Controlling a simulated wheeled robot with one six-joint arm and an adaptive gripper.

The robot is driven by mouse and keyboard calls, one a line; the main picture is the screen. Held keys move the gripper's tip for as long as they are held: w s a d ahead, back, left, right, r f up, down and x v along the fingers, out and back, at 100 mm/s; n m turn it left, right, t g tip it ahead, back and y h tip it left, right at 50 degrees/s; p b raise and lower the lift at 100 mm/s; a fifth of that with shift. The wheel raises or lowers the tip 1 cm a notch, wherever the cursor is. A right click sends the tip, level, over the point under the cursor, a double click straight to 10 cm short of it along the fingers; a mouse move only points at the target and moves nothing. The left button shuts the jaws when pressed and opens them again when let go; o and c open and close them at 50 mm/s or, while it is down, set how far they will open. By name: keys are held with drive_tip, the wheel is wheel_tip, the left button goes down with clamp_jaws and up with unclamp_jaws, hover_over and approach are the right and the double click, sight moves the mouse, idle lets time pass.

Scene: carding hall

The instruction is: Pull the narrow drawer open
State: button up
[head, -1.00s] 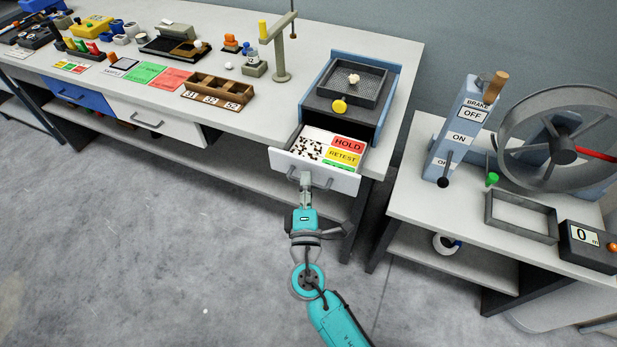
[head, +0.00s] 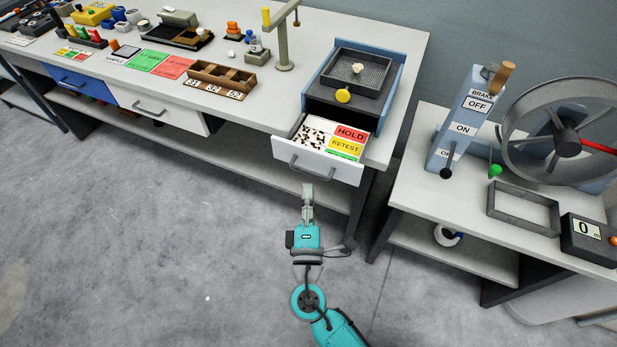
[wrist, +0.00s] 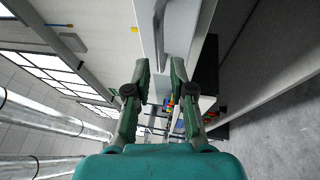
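The narrow drawer (head: 318,166) at the right end of the bench stands pulled out, its white front clear of the bench edge. Inside it are a black-and-white speckled patch and coloured HOLD and RETEST labels. Its grey bar handle (head: 311,171) is on the front face.
A wide white drawer (head: 160,111) and a blue drawer (head: 80,82) are shut further left. A sieve tray (head: 349,78) stands above the open drawer. A side table (head: 436,200) with a brake lever and wheel is to the right. The floor (head: 190,240) in front is clear.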

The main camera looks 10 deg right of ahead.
drive_tip(key=v, duration=0.6)
drive_tip(key=shift+w, duration=0.1)
idle(0.4)
drive_tip(key=s+d+f+m+g+y, duration=0.2)
drive_tip(key=s+d+f+g, duration=0.15)
drive_tip(key=s+f, duration=0.35)
drive_tip(key=s+d+f+m+g+y, duration=0.25)
drive_tip(key=s+d+f, duration=0.2)
drive_tip(key=s, duration=0.45)
drive_tip(key=s+d+r+m+t, duration=0.1)
drive_tip(key=s+d+r+m, duration=0.2)
drive_tip(key=s+r+m, duration=0.8)
drive_tip(key=s, duration=0.3)
drive_tip(key=shift+s+r+m, duration=0.2)
drive_tip(key=shift+r+m, duration=0.15)
drive_tip(key=shift+r, duration=0.05)
